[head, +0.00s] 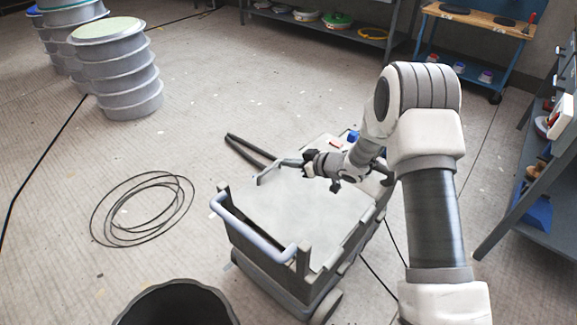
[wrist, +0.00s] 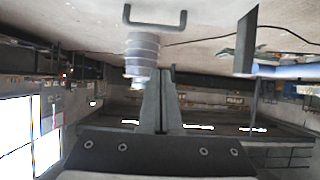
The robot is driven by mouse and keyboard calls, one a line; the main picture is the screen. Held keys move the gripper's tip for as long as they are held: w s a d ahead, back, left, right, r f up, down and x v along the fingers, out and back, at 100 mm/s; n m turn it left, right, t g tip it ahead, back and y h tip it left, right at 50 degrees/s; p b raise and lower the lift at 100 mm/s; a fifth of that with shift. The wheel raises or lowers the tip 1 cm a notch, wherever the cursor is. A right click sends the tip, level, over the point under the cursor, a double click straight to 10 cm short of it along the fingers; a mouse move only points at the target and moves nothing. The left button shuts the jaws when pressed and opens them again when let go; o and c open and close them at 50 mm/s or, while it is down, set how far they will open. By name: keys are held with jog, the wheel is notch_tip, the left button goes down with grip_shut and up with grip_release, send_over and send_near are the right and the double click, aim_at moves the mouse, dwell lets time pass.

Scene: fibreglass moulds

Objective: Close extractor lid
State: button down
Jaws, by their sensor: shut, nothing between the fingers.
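The extractor looks like a dark grey wheeled cart (head: 268,262) in the middle of the head view. A pale flat panel (head: 295,215), which I take as its lid, covers most of its top. I cannot tell whether the panel lies fully flat. A small handle (head: 267,173) shows at the panel's far left edge; a dark U-shaped handle (wrist: 155,23) is at the top of the wrist view. My gripper (head: 284,162) is over the cart's far end, close to that handle. In the wrist view its fingers (wrist: 161,75) are together, with nothing between them.
A blue-grey push handle (head: 250,232) sticks out at the cart's near left. Coiled cable (head: 145,208) lies on the floor to the left, and a black bin (head: 178,305) stands in front. Ringed grey cylinders (head: 118,75) stand at back left. A shelf (head: 535,200) is at right.

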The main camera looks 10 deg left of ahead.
jog(key=b, duration=0.3)
send_over(267, 172)
jog(key=s+d, duration=0.1)
jog(key=d, duration=0.2)
notch_tip(267, 172, down, 4)
jog(key=shift+w+a+f+b, duration=0.1)
jog(key=shift+a+f+b, duration=0.15)
jog(key=shift+f, duration=0.4)
jog(key=shift+a+f+b, duration=0.1)
jog(key=shift+f+b, duration=0.1)
jog(key=shift+f, duration=0.4)
jog(key=shift+w+a+f, duration=0.1)
jog(key=shift+a+f, duration=0.05)
jog(key=shift+f, duration=0.35)
jog(key=shift+a+f+g+h+p, duration=0.3)
jog(key=shift+h+p, duration=0.1)
jog(key=shift+p, duration=0.8)
jog(key=shift+w+a+f+g+h+p, duration=0.15)
jog(key=shift+f+g+h+p, duration=0.2)
jog(key=shift+f+p, duration=0.55)
jog(key=shift+f+h+p, duration=0.4)
jog(key=shift+h+p, duration=0.05)
jog(key=shift+p, duration=0.65)
jog(key=shift+f, duration=0.3)
